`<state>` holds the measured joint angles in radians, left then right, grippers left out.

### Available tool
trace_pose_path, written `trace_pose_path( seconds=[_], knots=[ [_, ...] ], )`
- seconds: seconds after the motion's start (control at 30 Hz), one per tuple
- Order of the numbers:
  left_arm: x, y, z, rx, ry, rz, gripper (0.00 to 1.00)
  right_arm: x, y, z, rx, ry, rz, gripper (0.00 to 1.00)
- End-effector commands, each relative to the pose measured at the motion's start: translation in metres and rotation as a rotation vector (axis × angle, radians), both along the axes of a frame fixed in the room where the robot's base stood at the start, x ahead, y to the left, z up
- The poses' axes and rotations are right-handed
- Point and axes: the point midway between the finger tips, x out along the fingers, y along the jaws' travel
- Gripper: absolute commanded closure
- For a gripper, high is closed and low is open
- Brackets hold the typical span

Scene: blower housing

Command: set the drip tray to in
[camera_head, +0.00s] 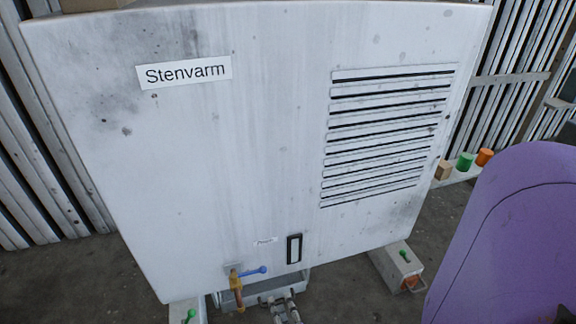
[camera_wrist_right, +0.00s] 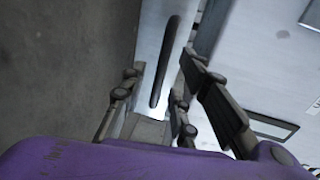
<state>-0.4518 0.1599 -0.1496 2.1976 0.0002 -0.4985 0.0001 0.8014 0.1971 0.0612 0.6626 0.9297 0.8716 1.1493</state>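The grey drip tray (camera_head: 290,284) shows low under the front of the white blower housing (camera_head: 250,130); how far it sticks out is hard to tell. My right gripper (camera_head: 284,306) is at the bottom edge of the head view, just in front of the tray. In the right wrist view, the gripper (camera_wrist_right: 160,82) is open, its fingers apart. A pale metal strip with a long dark slot, likely the tray front (camera_wrist_right: 150,40), lies ahead of and between the fingers. Contact cannot be told. My left gripper is not in view.
A brass valve with a blue lever (camera_head: 250,272) hangs just above and left of the tray. A dark-framed sight window (camera_head: 294,249) sits beside it. Housing feet with green knobs (camera_head: 398,264) stand on the floor. Orange and green pieces (camera_head: 466,161) rest on a ledge at right.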

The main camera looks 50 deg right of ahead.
Motion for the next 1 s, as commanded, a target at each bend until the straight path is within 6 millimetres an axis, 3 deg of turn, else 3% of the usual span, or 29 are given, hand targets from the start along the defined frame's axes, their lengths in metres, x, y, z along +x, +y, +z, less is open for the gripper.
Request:
trace_pose_path(
  seconds=[0.2,0.43,1.0],
  knots=[
    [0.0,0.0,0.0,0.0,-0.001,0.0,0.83,-0.042,0.025,0.009,0.003,0.001,-0.001,0.72],
    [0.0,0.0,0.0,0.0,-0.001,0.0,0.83,-0.072,0.044,0.017,0.001,0.0,0.0,0.72],
    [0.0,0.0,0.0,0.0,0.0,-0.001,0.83,-0.081,0.05,0.02,0.0,-0.001,0.001,0.72]
  ],
)
